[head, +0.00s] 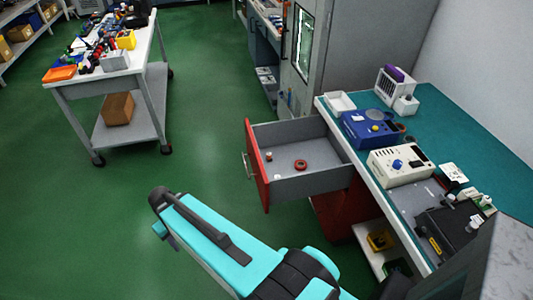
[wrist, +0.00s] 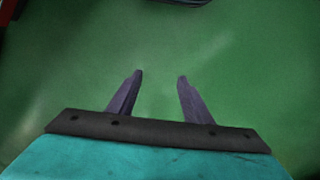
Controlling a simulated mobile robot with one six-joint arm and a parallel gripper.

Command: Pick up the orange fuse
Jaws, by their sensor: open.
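A small orange-and-white piece (head: 268,156) lies in the open drawer (head: 315,183), near its left front side. It may be the orange fuse, but it is too small to be sure. A red ring (head: 300,165) lies to its right in the same drawer. In the head view my teal arm reaches up from the bottom, left of and nearer than the drawer. My fingers cannot be made out there.
The red drawer front (head: 257,165) juts into the aisle from under the teal bench (head: 455,125). The bench holds a blue device (head: 371,130) and a cream device (head: 400,166). A wheeled cart (head: 150,65) with tools stands at upper left. Green floor between is clear.

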